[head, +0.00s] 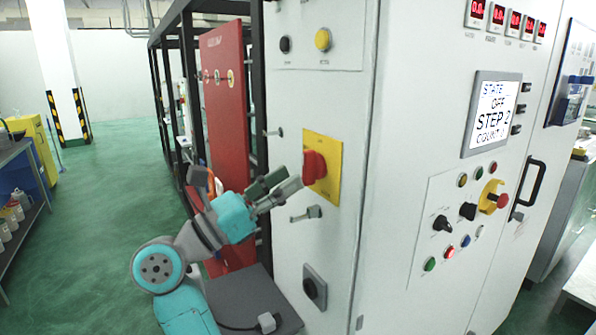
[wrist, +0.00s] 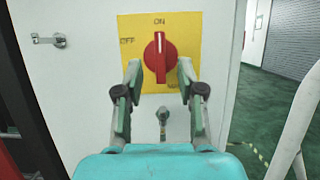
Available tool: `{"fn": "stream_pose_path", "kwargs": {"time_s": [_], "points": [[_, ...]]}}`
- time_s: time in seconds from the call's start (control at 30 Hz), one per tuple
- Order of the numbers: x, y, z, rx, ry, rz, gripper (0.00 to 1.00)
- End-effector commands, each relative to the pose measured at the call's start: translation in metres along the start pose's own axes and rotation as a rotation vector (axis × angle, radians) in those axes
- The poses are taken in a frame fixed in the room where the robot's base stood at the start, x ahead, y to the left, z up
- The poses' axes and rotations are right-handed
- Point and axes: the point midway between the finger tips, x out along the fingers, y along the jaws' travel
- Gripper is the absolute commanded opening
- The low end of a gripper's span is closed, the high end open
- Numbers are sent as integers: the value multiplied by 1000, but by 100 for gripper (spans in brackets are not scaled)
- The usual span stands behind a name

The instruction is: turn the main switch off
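The main switch is a red rotary knob (head: 314,166) on a yellow plate (head: 330,150) on the side of the grey cabinet. In the wrist view the red knob (wrist: 160,57) stands upright, its white mark pointing up at ON. OFF is printed to the left on the yellow plate (wrist: 205,30). My gripper (wrist: 159,75) is open, with one finger on each side of the knob's lower part and gaps to it. In the head view my gripper (head: 285,187) is at the lower left of the knob. Whether the fingers touch the knob cannot be told.
A door latch (head: 306,214) sits below the switch, and another latch (wrist: 48,39) is at the upper left. A black knob (head: 314,288) is lower on the cabinet. The cabinet's display (head: 492,113) reads "STATE OFF STEP 2". A red panel (head: 226,130) stands behind my arm.

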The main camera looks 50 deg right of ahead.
Motion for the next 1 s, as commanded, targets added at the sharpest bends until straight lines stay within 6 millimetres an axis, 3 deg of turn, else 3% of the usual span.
{"fn": "stream_pose_path", "kwargs": {"time_s": [0.23,0.63,0.8,1.0], "points": [[30,0,0,0,0,-1,39],[36,0,0,0,-1,0,39],[36,0,0,0,-1,0,0],[36,0,0,-1,-1,1,0]]}}
